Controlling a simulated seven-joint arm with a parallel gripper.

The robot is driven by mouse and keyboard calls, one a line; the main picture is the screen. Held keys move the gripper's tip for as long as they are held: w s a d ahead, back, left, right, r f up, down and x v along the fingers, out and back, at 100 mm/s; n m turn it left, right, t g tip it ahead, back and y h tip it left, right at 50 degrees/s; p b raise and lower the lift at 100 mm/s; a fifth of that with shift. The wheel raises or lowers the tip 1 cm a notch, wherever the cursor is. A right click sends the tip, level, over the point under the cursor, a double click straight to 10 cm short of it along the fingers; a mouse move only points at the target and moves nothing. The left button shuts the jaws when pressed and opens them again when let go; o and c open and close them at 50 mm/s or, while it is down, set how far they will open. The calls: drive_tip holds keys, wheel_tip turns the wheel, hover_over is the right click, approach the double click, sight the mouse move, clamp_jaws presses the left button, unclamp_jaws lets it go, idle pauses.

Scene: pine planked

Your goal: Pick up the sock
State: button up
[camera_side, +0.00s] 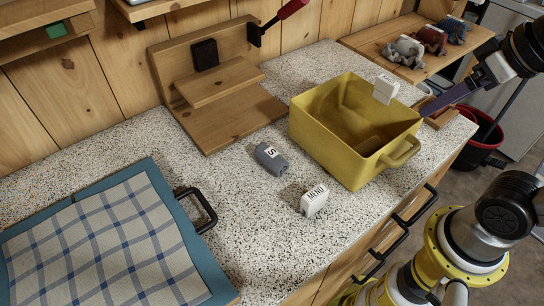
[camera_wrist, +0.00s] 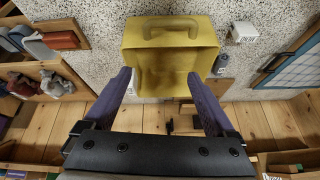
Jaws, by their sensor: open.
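No item is plainly readable as the sock. A small grey rolled item (camera_side: 270,157) with a white label showing an "S" lies on the speckled counter left of the yellow bin; I cannot tell whether it is the sock. It also shows in the wrist view (camera_wrist: 220,64), beside the bin. My gripper (camera_wrist: 160,80) is open, with its purple fingers spread over the yellow bin (camera_wrist: 205,35). In the side view the bin (camera_side: 350,170) stands right of centre, and a purple finger (camera_side: 462,92) shows at its right. I see nothing between the fingers.
A white lettered block (camera_side: 314,201) stands in front of the bin. Another white block (camera_side: 385,89) shows at the bin's back rim. A wooden stand (camera_side: 215,110) is behind, a blue board with checked cloth (camera_side: 165,180) at left. Plush-like items (camera_side: 405,50) sit on a shelf.

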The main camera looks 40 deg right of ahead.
drive_tip(key=w+a+r+g, duration=0.1)
drive_tip(key=w+a+r, duration=0.2)
drive_tip(key=w+r, duration=0.35)
drive_tip(key=n+g, duration=0.2)
drive_tip(key=g, duration=0.3)
hover_over(272, 152)
wheel_tip(272, 152, down, 12)
wheel_tip(272, 152, down, 13)
drive_tip(key=shift+f, duration=0.1)
drive_tip(key=c, duration=1.4)
